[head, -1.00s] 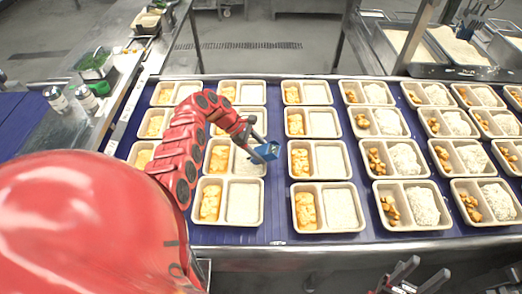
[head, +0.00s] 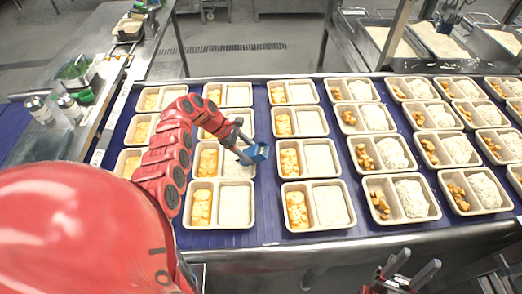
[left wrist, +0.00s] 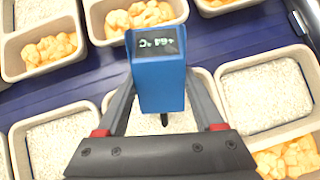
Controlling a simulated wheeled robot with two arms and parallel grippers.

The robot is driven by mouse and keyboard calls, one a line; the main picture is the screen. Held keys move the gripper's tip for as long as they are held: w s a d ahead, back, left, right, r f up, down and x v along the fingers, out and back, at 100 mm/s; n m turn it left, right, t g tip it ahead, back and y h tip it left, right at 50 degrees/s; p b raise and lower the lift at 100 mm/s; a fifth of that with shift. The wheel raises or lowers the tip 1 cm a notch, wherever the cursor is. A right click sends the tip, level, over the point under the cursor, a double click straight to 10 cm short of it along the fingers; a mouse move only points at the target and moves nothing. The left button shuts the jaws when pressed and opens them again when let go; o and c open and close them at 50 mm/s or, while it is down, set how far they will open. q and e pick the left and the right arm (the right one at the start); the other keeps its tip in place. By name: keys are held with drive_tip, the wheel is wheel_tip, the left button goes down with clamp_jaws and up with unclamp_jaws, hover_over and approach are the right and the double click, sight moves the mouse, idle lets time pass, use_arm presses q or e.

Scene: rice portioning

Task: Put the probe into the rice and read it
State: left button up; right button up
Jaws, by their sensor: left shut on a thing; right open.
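My left gripper (head: 243,150) is shut on the blue probe (head: 258,153), above the rice compartment of a tray (head: 222,216) neighbour in the second column. In the left wrist view, the probe (left wrist: 158,84) sits between both fingers of the left gripper (left wrist: 160,105). A short dark stem (left wrist: 164,119) shows below the body over white rice (left wrist: 183,122). I cannot tell how deep the tip is. My right gripper (head: 410,268) is open and empty at the bottom.
Rows of two-compartment trays cover the blue belt (head: 265,205), with narrow gaps between them. Shaker jars (head: 69,106) and a container of greens (head: 73,70) stand at left. Rice bins (head: 437,40) stand at back right.

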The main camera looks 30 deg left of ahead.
sight(250, 151)
use_arm(q)
drive_tip(key=shift+r, duration=0.1)
idle(0.3)
wheel_tip(250, 151, up, 9)
drive_tip(key=p, duration=0.9)
drive_tip(key=shift+p, duration=0.4)
